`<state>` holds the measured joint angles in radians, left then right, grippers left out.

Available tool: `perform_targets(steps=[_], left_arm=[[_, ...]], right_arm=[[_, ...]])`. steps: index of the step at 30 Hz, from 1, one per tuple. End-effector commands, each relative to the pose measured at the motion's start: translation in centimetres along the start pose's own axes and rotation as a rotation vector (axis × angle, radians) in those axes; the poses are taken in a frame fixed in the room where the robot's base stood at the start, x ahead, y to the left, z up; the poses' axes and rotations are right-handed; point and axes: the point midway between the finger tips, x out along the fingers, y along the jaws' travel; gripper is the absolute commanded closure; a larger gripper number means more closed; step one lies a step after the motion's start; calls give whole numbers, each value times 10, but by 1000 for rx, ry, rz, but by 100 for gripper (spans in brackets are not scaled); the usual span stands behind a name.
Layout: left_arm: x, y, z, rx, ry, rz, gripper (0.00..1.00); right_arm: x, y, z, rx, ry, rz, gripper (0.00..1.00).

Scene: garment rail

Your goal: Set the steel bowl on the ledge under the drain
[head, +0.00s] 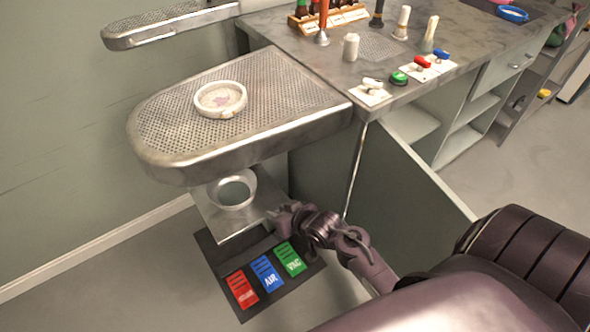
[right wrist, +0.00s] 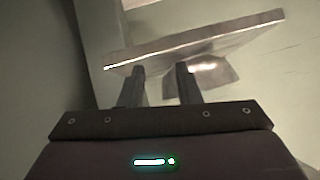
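The steel bowl (head: 232,189) sits on a square metal ledge (head: 216,219), below the front edge of the perforated drain tray (head: 170,165). It looks upright; its far rim is close under the tray. My right gripper (head: 275,213) is at the ledge's right side in the head view, low and apart from the bowl. In the right wrist view its two fingers (right wrist: 161,75) are spread with nothing visible between them. A metal slab (right wrist: 200,42) lies beyond them with a shiny piece below; I cannot tell which part that is. My left gripper is not in view.
A white round dish (head: 220,99) stands on the tray. Red, blue and green pedals (head: 267,274) lie on a dark mat below the ledge. The counter (head: 330,75) holds bottles and switches. A cabinet panel (head: 405,180) stands right of my right gripper.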

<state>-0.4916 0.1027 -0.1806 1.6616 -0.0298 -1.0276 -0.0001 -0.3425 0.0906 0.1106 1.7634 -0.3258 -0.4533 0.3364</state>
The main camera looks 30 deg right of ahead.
Motion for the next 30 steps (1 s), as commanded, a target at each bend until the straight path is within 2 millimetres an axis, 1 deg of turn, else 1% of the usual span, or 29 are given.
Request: perform_targets(steps=[1, 2, 3, 5, 6, 9, 11, 13, 15, 30], left_arm=[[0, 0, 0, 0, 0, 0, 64], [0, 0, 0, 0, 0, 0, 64], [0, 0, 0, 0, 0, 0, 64], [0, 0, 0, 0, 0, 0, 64], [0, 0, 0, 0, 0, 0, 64], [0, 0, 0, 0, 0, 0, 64], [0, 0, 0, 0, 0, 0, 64], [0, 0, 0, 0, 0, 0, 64], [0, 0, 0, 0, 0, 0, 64], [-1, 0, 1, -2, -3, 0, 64]], right_arm=[[1, -5, 41, -32, -116, 23, 70], [0, -8, 64, -56, -187, 38, 70], [-4, -11, 96, -87, -284, 54, 70], [-14, -18, 140, -135, -424, 70, 70], [-23, -22, 166, -164, -512, 76, 70], [-45, -30, 216, -221, -686, 80, 70], [-56, -33, 236, -244, -756, 78, 70], [-63, -36, 248, -259, -803, 76, 70], [-66, -37, 252, -265, -819, 75, 70], [-66, -36, 251, -263, -817, 75, 70]])
